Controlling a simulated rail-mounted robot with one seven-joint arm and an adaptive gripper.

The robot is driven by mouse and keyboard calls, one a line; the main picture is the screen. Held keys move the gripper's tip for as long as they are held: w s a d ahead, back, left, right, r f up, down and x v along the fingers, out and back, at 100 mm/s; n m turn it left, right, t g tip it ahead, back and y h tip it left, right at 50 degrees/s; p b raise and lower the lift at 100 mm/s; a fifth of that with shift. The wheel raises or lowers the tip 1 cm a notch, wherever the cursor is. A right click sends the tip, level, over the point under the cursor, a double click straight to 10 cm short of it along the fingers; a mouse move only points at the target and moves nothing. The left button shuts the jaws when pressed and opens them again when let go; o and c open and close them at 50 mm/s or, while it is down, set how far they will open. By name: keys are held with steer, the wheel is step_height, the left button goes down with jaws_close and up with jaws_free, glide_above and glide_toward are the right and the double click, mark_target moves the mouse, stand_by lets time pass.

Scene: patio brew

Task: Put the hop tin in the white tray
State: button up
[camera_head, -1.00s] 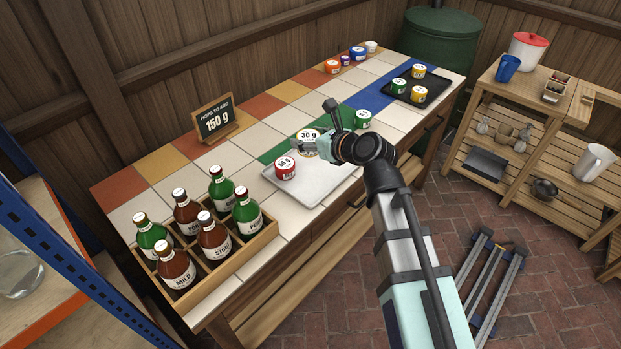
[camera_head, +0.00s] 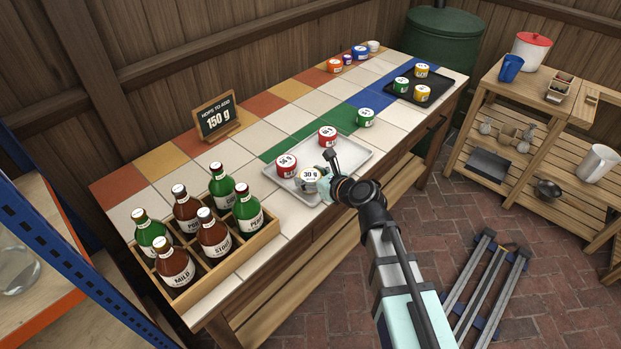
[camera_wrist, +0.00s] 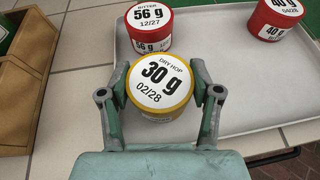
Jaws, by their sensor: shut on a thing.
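The hop tin (camera_head: 310,176) is a yellow-rimmed tin with a white lid marked "DRY HOP 30 g"; it shows upright in the wrist view (camera_wrist: 160,84). My gripper (camera_wrist: 161,100) is shut on its sides; my gripper also shows in the head view (camera_head: 322,178). The white tray (camera_head: 348,151) lies on the tiled table. The tin is over the tray's near-left part; I cannot tell whether it touches the tray. Two red tins stand in the tray: a 56 g tin (camera_head: 287,165) close behind the held tin, and a 40 g tin (camera_head: 327,136) farther back.
A wooden crate (camera_head: 262,233) of bottles stands left of the tray. A green tin (camera_head: 365,118) stands behind the tray. A black tray (camera_head: 440,92) with several tins is at the far end. A sign (camera_head: 216,118) stands at the back. The tray's right part is clear.

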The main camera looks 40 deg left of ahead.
steer(key=shift+f, duration=0.3)
steer(key=o, duration=1.1)
steer(key=shift+r, duration=0.1)
